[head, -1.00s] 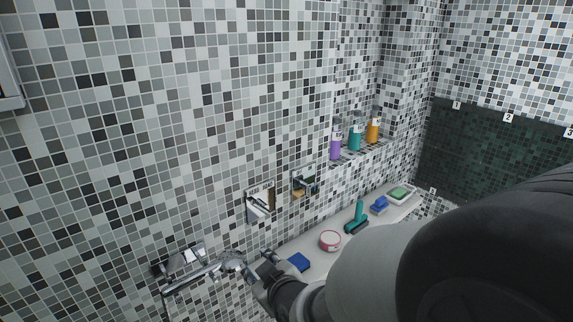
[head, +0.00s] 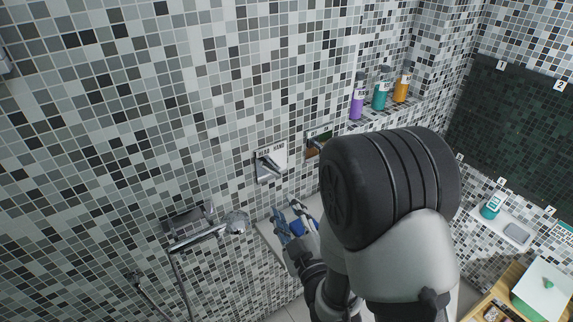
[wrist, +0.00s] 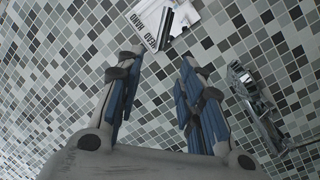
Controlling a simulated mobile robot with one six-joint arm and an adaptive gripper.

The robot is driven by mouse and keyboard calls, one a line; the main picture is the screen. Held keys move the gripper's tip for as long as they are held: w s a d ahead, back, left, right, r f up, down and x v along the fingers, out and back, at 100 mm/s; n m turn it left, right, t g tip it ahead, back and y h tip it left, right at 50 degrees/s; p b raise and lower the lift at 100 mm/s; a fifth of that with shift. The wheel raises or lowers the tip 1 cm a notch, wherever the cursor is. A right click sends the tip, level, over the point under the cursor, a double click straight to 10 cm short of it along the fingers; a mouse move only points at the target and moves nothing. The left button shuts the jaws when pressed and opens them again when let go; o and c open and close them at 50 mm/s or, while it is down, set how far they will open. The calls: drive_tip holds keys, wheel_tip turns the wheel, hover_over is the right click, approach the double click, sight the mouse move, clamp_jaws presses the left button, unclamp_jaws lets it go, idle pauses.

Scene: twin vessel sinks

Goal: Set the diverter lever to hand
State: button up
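The diverter plate (head: 271,166) is a pale panel on the mosaic wall, marked HEAD on the left and HAND on the right. A chrome lever (head: 269,166) lies slanted across it; I cannot tell surely which label it points to.
A hand shower (head: 205,233) on a chrome bar fitting is left of my gripper. A second wall fitting (head: 318,142) is right of the plate. Purple (head: 357,101), teal (head: 380,92) and orange (head: 402,86) bottles stand on a shelf. A ledge (head: 266,228) runs below.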

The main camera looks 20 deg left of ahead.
sight(267, 169)
drive_tip(key=b+x, duration=0.7)
drive_tip(key=x, duration=0.9)
drive_tip(key=shift+a+b, duration=0.25)
drive_tip(key=shift+b, duration=0.1)
drive_tip(key=shift+c, duration=0.2)
clamp_jaws()
